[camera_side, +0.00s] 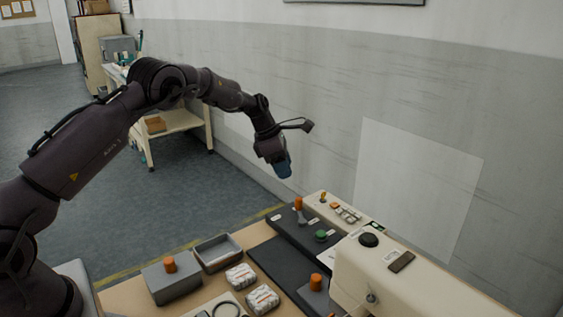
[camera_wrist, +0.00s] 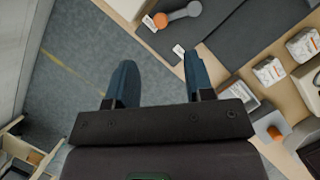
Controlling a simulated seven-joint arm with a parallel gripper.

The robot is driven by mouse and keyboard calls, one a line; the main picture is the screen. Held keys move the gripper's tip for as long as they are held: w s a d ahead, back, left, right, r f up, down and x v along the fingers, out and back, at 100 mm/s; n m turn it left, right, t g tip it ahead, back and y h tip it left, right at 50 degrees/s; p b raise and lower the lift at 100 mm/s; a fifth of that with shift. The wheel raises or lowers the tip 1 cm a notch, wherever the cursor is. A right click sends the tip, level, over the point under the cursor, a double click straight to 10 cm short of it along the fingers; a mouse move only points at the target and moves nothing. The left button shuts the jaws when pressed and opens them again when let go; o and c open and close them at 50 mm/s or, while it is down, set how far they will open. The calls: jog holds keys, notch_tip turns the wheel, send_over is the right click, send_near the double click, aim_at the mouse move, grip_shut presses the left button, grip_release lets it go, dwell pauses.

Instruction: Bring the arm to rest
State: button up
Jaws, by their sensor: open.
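My gripper (camera_side: 283,168) hangs in the air above the back edge of the table, pointing down, clear of everything. Nothing is held. My arm is bent, reaching out from the left of the side view.
An open grey tray (camera_side: 218,250) and a grey box with an orange knob (camera_side: 170,282) stand left of the rolls. An orange-topped lever (camera_side: 299,206) and a green button (camera_side: 321,236) rise from a dark panel. A cream machine (camera_side: 400,285) stands right. The air around my gripper is free.

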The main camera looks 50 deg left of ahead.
jog(key=shift+s+a+r, duration=0.15)
jog(key=shift+s+r, duration=0.1)
jog(key=shift+r, duration=0.4)
jog(key=s+d+r+m+y, duration=0.1)
jog(key=s+d+r+m, duration=0.4)
jog(key=s+m, duration=0.4)
jog(key=s+d+r+m+t+y, duration=0.1)
jog(key=s+d+r+m, duration=0.4)
jog(key=s+m, duration=0.5)
jog(key=s+d+r+m+t, duration=0.1)
jog(key=s+d+r+m, duration=0.4)
jog(key=s, duration=1.2)
jog(key=shift+s+d+r+m+y, duration=0.15)
jog(key=shift+r+m+y, duration=0.25)
jog(key=shift+r+m, duration=1.55)
